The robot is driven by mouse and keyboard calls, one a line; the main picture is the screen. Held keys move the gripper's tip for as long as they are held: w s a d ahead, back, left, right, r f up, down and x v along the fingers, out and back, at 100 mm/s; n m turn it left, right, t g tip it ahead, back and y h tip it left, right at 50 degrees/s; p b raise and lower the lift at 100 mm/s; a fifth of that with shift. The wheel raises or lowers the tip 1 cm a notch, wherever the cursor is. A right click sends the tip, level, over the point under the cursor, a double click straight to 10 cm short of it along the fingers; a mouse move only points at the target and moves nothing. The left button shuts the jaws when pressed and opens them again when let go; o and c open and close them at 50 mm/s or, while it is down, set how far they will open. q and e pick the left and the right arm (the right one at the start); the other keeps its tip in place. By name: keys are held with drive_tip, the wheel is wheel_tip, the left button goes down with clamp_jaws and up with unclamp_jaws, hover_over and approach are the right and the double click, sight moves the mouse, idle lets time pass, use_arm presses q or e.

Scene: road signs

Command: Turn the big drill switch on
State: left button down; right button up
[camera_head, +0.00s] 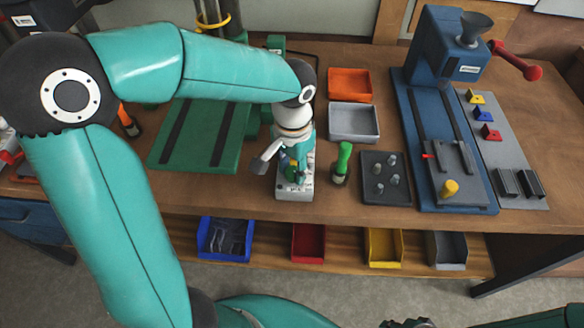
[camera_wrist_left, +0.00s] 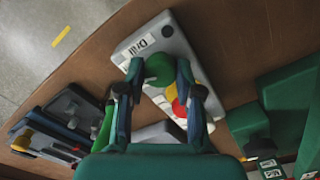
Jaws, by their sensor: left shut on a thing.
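The drill switch box (camera_head: 293,194) is a light grey box near the front edge of the workbench, left of centre. In the left wrist view the box (camera_wrist_left: 190,42) carries a "Drill" label, a round green knob (camera_wrist_left: 159,69), and yellow and red parts beside it. My left gripper (camera_head: 298,168) reaches down onto the box from above. In the left wrist view its fingertips (camera_wrist_left: 158,76) are closed on both sides of the green knob. The gripper hides much of the box in the head view. A dark part of my right gripper (camera_head: 408,323) shows at the bottom edge; its fingers are unclear.
A green drill base plate (camera_head: 200,140) lies left of the box. A green-handled tool (camera_head: 342,160) and a dark tray (camera_head: 385,180) with pegs stand close on the right. Orange (camera_head: 350,84) and grey (camera_head: 353,121) trays lie behind. A blue machine (camera_head: 445,55) stands right.

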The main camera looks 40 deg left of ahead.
sight(293, 171)
use_arm(q)
drive_tip(key=n+b, duration=0.2)
drive_tip(key=n, duration=0.3)
drive_tip(key=n+b, duration=0.2)
drive_tip(key=n, duration=0.3)
idle(0.5)
drive_tip(key=c, duration=0.8)
unclamp_jaws()
drive_tip(key=shift+o, duration=0.2)
wheel_tip(293, 171, up, 12)
